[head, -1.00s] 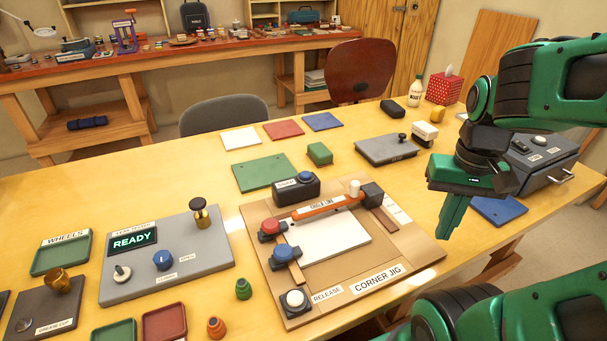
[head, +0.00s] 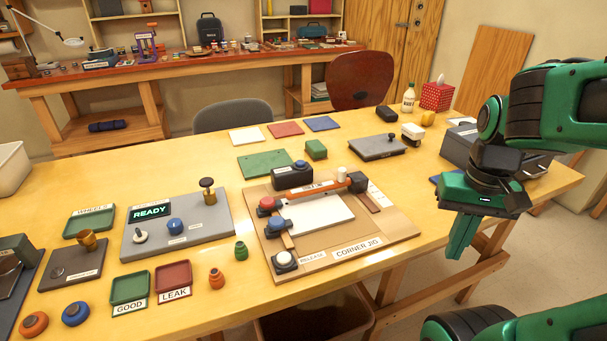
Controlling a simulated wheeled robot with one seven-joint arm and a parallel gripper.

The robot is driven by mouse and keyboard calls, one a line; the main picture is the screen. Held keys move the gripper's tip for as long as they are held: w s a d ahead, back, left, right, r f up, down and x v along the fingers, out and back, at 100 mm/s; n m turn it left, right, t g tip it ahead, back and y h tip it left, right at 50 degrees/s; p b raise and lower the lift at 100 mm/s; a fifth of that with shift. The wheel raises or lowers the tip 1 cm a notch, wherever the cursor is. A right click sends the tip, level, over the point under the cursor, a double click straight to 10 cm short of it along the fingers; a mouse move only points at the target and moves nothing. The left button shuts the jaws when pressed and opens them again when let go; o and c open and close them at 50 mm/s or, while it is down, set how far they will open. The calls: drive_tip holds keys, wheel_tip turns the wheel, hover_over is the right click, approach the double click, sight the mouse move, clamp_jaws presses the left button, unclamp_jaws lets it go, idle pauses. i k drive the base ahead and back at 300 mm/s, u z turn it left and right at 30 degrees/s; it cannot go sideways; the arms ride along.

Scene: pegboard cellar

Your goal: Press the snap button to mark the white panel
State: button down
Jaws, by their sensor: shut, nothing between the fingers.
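The white panel (head: 322,217) lies flat in the wooden corner jig (head: 318,262), with an orange bar (head: 318,189) across its back side. A dark box (head: 292,178) with a blue button (head: 300,164) on top stands behind the bar; its small label is too small to read. A red button (head: 267,203) and a blue button (head: 278,224) sit along the panel's left side. I see no mark on the panel. My gripper (head: 462,245) is shut and empty, pointing down, right of the jig and apart from it.
A grey READY box (head: 185,238) with knobs stands left of the jig. A dark grey case (head: 470,150) stands behind my gripper. Green, white, red and blue plates lie behind the jig.

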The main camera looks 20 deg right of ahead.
sight(300, 163)
drive_tip(key=z, duration=0.9)
drive_tip(key=k, duration=0.75)
drive_tip(key=u, duration=1.5)
drive_tip(key=i, duration=1)
